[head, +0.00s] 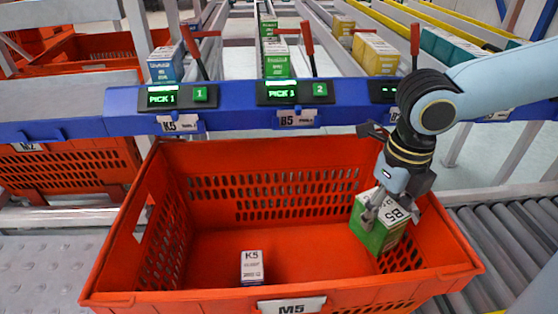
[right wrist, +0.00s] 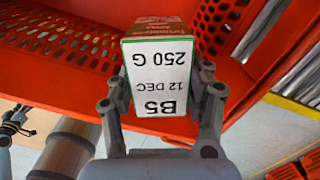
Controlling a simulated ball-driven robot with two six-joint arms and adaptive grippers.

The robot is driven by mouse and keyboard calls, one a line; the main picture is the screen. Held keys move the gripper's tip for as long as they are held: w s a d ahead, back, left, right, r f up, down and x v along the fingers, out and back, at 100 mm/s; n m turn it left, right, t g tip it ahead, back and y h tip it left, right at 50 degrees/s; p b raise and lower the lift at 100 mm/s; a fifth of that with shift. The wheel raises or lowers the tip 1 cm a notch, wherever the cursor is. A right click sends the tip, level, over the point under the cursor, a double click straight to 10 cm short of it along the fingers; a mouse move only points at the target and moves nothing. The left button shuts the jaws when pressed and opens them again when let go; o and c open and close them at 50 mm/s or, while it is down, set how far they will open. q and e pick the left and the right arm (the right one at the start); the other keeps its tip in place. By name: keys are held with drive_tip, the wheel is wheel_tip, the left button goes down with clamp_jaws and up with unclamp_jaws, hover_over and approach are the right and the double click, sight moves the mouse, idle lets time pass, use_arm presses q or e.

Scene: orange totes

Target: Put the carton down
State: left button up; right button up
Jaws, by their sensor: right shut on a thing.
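My right gripper (head: 388,208) is shut on a green carton with a white top labelled B5 (head: 372,232), inside the right part of the orange tote (head: 190,294) marked M5. The carton is slightly tilted in the head view, near the tote's right wall. I cannot tell whether its bottom touches the tote floor. In the right wrist view the two fingers grip the sides of the carton (right wrist: 160,75), its B5 label facing the camera. A smaller carton labelled K5 (head: 252,268) stands on the tote floor at the front middle. My left gripper is not in view.
A blue rail (head: 225,122) with lit pick displays (head: 176,96) runs behind the tote. Flow lanes beyond hold blue, green and yellow cartons (head: 375,54). Another orange tote (head: 70,168) is at left, rollers (head: 500,245) at right. The tote's middle floor is free.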

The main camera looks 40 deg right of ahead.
wheel_tip(320, 180, down, 13)
drive_tip(key=s+b, duration=0.2)
drive_tip(key=b, duration=0.8)
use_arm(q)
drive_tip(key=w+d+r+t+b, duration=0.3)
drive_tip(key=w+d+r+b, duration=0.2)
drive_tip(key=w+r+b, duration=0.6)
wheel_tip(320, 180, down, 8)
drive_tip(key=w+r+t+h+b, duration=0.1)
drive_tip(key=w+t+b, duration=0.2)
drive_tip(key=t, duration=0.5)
use_arm(e)
drive_tip(key=w+f+b, duration=0.1)
drive_tip(key=w+f, duration=0.2)
drive_tip(key=f, duration=0.1)
drive_tip(key=w+a+f+b, duration=0.1)
drive_tip(key=w+f, duration=0.7)
drive_tip(key=shift+w+a+b, duration=0.1)
drive_tip(key=shift+a+b, duration=0.25)
drive_tip(key=shift+b, duration=0.05)
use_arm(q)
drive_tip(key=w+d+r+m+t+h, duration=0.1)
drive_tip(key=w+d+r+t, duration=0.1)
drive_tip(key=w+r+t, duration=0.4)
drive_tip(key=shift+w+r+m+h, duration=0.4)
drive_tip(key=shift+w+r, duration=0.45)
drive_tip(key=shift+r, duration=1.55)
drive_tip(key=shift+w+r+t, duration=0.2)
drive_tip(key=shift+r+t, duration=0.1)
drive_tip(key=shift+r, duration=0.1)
